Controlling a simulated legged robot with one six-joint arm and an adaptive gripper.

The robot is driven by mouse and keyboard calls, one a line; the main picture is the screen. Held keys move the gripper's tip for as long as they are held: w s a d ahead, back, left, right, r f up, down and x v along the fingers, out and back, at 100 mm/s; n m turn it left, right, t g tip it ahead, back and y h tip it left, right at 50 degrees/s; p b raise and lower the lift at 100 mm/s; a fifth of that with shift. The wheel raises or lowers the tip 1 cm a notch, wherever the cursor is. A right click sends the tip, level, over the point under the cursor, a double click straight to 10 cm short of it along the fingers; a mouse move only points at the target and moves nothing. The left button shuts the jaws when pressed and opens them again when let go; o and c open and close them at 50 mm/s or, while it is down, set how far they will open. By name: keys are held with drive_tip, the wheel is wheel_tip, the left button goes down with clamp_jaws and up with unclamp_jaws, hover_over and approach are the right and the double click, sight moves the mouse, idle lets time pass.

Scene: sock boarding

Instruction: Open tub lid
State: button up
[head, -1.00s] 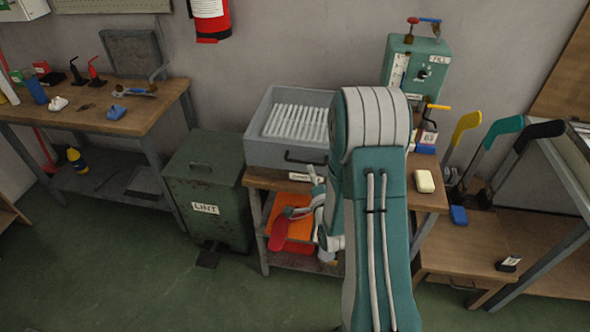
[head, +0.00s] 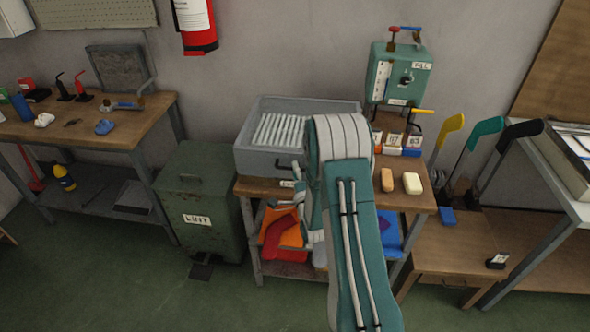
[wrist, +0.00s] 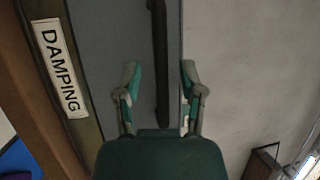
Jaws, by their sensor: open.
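The grey tub (head: 258,160) sits on the wooden bench, with a row of white ribs or rods showing on top. A dark bar handle runs along its front. In the wrist view, this handle (wrist: 161,60) lies ahead of and between the two fingertips of my gripper (wrist: 160,80), against the grey tub face (wrist: 110,60). My gripper is open; I cannot tell whether a finger touches the handle. In the head view my arm hides the tub's right front and most of the gripper. A "DAMPING" label (wrist: 58,65) is on the bench edge.
A green lidded bin (head: 205,220) stands left of the bench. Soap-like blocks (head: 412,183) and small numbered boxes (head: 393,145) lie to the right, below a teal wall box (head: 400,75). Orange and red items (head: 283,232) fill the lower shelf. Green floor is clear in front.

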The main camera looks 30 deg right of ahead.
drive_tip(key=shift+w+r, duration=0.1)
drive_tip(key=shift+w, duration=0.35)
drive_tip(key=shift+d, duration=0.15)
drive_tip(key=shift+d, duration=0.1)
clamp_jaws()
